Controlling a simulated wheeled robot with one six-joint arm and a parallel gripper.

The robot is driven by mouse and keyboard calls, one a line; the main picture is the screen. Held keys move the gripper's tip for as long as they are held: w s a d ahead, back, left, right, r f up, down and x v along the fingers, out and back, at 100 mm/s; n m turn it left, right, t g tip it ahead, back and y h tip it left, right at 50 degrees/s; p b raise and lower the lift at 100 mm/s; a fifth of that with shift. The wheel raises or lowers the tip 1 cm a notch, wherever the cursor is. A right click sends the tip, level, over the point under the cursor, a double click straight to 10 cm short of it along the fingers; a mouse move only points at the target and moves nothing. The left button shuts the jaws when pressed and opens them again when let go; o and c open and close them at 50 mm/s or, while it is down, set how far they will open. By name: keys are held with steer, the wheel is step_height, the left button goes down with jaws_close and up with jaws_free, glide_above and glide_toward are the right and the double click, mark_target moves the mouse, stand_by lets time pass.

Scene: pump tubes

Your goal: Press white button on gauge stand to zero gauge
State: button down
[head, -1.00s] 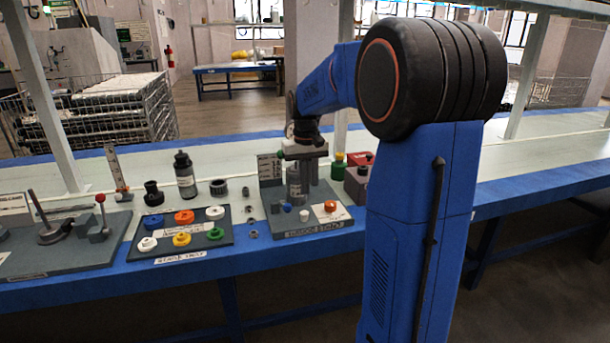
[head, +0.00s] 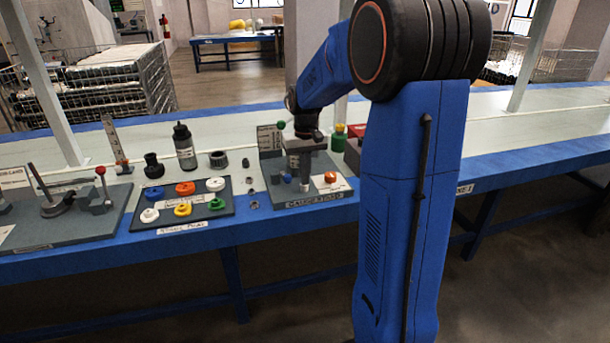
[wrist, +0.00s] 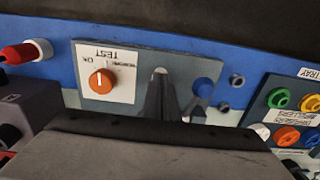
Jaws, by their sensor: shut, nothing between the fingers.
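The grey gauge stand (head: 318,199) sits near the front edge of the bench. It carries an orange knob (head: 330,177) on a white plate, a blue knob (head: 287,178) and a small white button (head: 304,187) between them. In the wrist view, the orange knob (wrist: 102,81) is left and the blue one (wrist: 203,87) right. The white button (wrist: 159,71) shows just past my fingertips, partly covered by them. My gripper (head: 304,180) is shut and empty, pointing down at the button. It also shows in the wrist view (wrist: 160,82). Whether it touches the button I cannot tell.
A tray of coloured rings (head: 182,203) lies left of the stand, with a dark bottle (head: 184,146) behind it. The bench to the far right is clear.

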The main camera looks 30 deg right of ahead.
steer(key=shift+s+f, duration=0.2)
steer(key=shift+f, duration=1)
step_height(320, 180, up, 15)
steer(key=shift+w+f, duration=0.15)
steer(key=shift+w, duration=0.05)
stand_by(0.5)
stand_by(1.2)
steer(key=s+a+n+t, duration=0.1)
steer(key=s+a, duration=0.4)
steer(key=s, duration=0.3)
steer(key=s+a+n+t, duration=0.1)
steer(key=s+a, duration=0.4)
steer(key=s, duration=0.3)
steer(key=s+a+f+t, duration=0.1)
steer(key=s+a+f, duration=0.1)
steer(key=s, duration=0.3)
steer(key=s+a+f+t, duration=0.1)
steer(key=s+f, duration=0.2)
steer(key=s, duration=0.2)
steer(key=s+a+f+n, duration=0.1)
steer(key=s+a+f, duration=0.1)
steer(key=s, duration=0.3)
steer(key=shift+a+f+t, duration=0.25)
steer(key=shift+a+t, duration=0.05)
steer(key=shift+t, duration=0.1)
